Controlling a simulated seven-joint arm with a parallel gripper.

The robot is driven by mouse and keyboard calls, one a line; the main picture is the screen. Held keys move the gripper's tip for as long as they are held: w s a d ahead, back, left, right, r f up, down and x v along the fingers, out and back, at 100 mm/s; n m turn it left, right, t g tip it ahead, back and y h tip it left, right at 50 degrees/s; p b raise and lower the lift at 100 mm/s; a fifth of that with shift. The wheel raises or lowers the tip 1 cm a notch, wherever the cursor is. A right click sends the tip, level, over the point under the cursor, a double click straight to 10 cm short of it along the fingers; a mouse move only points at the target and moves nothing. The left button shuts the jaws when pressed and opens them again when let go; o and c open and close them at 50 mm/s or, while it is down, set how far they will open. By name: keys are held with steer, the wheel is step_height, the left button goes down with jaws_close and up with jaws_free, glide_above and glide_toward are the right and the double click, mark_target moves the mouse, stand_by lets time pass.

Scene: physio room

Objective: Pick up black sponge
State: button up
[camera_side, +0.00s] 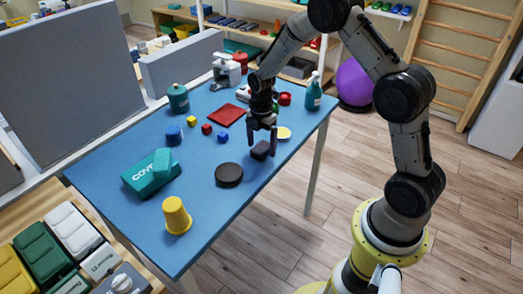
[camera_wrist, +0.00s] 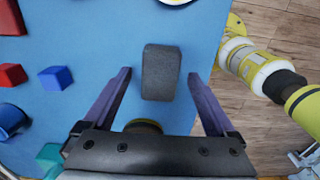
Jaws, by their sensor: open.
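The black sponge (camera_side: 260,151) is a small dark block lying on the blue table near its right front edge. In the wrist view the sponge (camera_wrist: 161,72) lies lengthwise between and just beyond the two fingertips, with blue table showing on both sides. My gripper (camera_side: 263,136) is above the sponge, pointing down, with its fingers apart. In the wrist view my gripper (camera_wrist: 158,73) is open and empty, and neither finger touches the sponge.
A dark round disc (camera_side: 229,174) lies close to the sponge. A yellow lid (camera_side: 284,133) is behind it. Red (camera_side: 207,129) and blue (camera_side: 223,137) cubes, a yellow cup (camera_side: 177,216) and a teal box (camera_side: 150,173) stand to the left. The table edge is near.

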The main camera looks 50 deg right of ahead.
steer(key=shift+f, duration=0.2)
steer(key=c, duration=1.4)
steer(key=shift+r, duration=0.15)
